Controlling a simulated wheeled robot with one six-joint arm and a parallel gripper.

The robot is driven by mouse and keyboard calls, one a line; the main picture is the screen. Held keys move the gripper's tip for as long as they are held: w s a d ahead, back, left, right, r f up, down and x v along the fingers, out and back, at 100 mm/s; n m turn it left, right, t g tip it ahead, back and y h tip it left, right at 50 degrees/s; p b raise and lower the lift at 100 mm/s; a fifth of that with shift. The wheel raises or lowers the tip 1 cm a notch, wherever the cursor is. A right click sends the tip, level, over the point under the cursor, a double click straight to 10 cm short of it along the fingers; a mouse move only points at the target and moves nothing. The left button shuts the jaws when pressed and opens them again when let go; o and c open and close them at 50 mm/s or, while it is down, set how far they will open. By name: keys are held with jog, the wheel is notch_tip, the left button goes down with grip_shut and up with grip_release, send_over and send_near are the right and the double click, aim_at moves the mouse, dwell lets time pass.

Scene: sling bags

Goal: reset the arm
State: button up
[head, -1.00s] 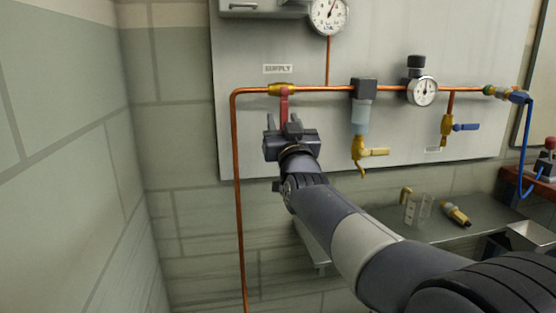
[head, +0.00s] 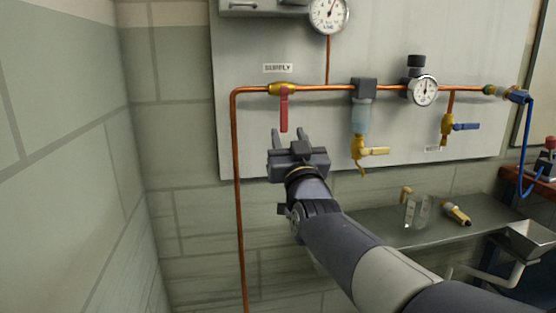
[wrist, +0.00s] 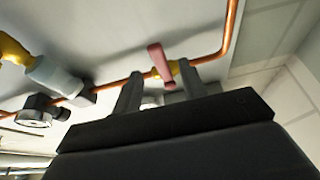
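My gripper (head: 289,139) is open and empty in the head view, its two fingers pointing up and apart. It is just below the red lever (head: 284,112) of the yellow supply valve (head: 285,89), which hangs straight down from the copper pipe. In the wrist view, the two fingers of my gripper (wrist: 161,85) stand apart, with the red lever (wrist: 160,62) showing beyond and between them. I see no contact between the fingers and the lever.
A filter with a yellow drain tap (head: 361,150), a round gauge (head: 423,91) and a blue-handled valve (head: 464,127) are to the right on the panel. A metal shelf (head: 395,232) with small fittings is below them. Bare block wall is to the left.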

aim_at(287, 120)
jog(key=a+v, duration=0.1)
jog(key=v, duration=0.3)
jog(key=x, duration=0.7)
jog(key=d+x, duration=0.1)
jog(key=x, duration=0.2)
jog(key=shift+w+r, duration=0.2)
jog(key=shift+n+p, duration=0.5)
jog(key=shift+d+n+y, duration=0.3)
jog(key=shift+d+y, duration=0.05)
jog(key=shift+y, duration=0.05)
jog(key=shift+d+n+p, duration=0.1)
jog(key=shift+n+p, duration=0.25)
jog(key=shift+n, duration=0.05)
jog(key=shift+f, duration=0.1)
